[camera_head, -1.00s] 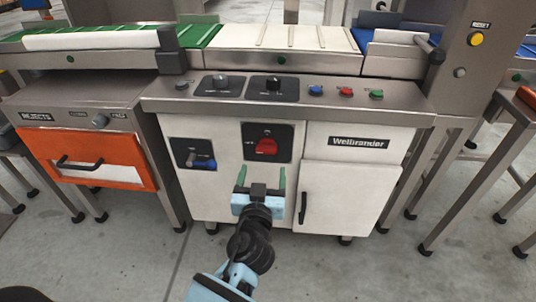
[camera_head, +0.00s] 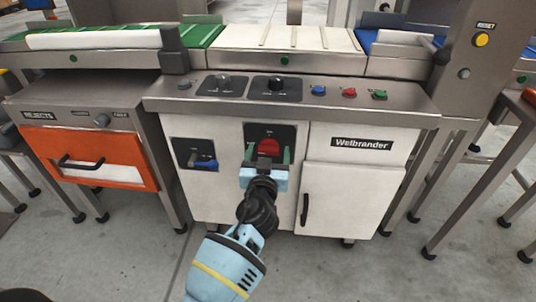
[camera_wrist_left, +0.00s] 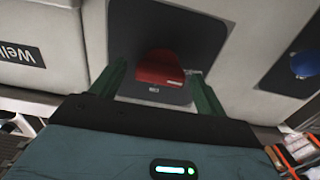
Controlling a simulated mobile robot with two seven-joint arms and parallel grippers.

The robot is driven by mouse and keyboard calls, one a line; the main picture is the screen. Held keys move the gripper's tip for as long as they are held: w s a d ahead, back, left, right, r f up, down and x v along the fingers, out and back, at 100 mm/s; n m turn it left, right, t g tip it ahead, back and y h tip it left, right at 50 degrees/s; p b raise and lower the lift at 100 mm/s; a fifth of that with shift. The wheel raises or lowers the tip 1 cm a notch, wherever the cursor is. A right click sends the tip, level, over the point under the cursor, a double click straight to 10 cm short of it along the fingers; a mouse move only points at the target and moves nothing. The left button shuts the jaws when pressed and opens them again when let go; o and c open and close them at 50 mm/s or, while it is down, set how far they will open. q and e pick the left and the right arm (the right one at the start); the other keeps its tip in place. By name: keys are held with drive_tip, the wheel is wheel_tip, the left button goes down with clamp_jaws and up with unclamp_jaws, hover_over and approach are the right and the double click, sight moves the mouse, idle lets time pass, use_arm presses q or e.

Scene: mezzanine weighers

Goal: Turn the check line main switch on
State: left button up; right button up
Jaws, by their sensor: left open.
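The red main switch (camera_head: 268,147) sits on a black plate (camera_head: 284,132) on the white front of the check line cabinet. My left gripper (camera_head: 268,155) is open just in front of it, with its green fingers to either side of the red knob in the head view. In the left wrist view the red knob (camera_wrist_left: 160,68) shows between and beyond the fingertips (camera_wrist_left: 160,70). I cannot tell whether the fingers touch it. The gripper hides the lower part of the plate in the head view. My right gripper is not in view.
A blue-handled switch (camera_head: 205,163) is left of the red one. A white door (camera_head: 350,200) with a black handle is to the right. Knobs (camera_head: 275,84) and coloured buttons (camera_head: 349,92) line the panel above. An orange rejects drawer (camera_head: 85,155) stands at the left.

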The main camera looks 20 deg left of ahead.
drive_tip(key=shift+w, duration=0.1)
use_arm(q)
drive_tip(key=c, duration=1)
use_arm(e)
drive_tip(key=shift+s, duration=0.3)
